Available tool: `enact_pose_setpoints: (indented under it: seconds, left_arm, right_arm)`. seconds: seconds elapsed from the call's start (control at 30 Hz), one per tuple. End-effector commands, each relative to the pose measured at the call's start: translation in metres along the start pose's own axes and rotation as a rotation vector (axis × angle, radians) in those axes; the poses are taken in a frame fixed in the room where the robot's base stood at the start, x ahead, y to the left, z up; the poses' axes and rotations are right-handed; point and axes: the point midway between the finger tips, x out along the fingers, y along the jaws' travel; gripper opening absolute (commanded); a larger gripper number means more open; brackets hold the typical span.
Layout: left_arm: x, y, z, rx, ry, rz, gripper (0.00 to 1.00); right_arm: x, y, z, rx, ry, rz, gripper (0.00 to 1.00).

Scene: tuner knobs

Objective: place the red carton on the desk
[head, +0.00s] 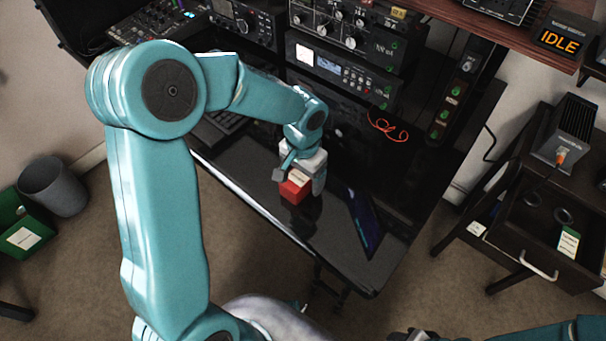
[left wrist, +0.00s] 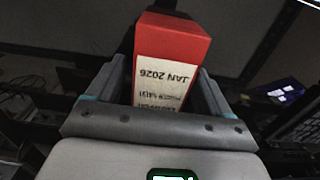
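The red carton (head: 295,191) is a small box with a white label, seen over the black glossy desk (head: 237,172). My left gripper (head: 299,181) has a finger on either side of it. In the left wrist view the carton (left wrist: 180,40) sits between both fingers, its label reading "JAN 2026" upside down, and the fingers look closed against it. I cannot tell whether its underside touches the desk. My right gripper (head: 415,335) is only partly in view at the bottom edge, and its fingers cannot be made out.
A dark tablet (head: 363,222) lies on the desk right of the carton. Rack equipment (head: 340,75) stands behind, with an orange cable (head: 388,125) hanging in front. A keyboard (head: 220,127) is to the left. The desk's front strip is clear. An open drawer (head: 540,235) is at right.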

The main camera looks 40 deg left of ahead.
Motion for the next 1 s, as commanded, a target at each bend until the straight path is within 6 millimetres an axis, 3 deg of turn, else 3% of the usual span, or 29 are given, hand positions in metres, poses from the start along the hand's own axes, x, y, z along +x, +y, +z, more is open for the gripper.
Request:
enact_pose_setpoints:
  seconds: [0.27, 0.4, 0.8, 1.0]
  left_arm:
    - [-0.001, 0.0, 0.0, 0.0, 0.0, 0.0, 0.85]
    - [-0.011, 0.0, -0.001, -0.001, 0.002, -0.001, 0.85]
    - [-0.099, 0.0, -0.001, -0.001, 0.004, 0.0, 0.85]
    - [-0.121, 0.0, 0.0, 0.001, 0.001, 0.0, 0.85]
  right_arm:
    - [-0.001, 0.0, 0.0, 0.0, 0.0, 0.0, 0.43]
    - [-0.005, -0.002, 0.0, 0.0, 0.0, 0.0, 0.43]
    - [-0.017, -0.006, 0.0, 0.0, 0.0, 0.0, 0.43]
    - [-0.019, -0.007, 0.0, 0.0, 0.0, 0.0, 0.43]
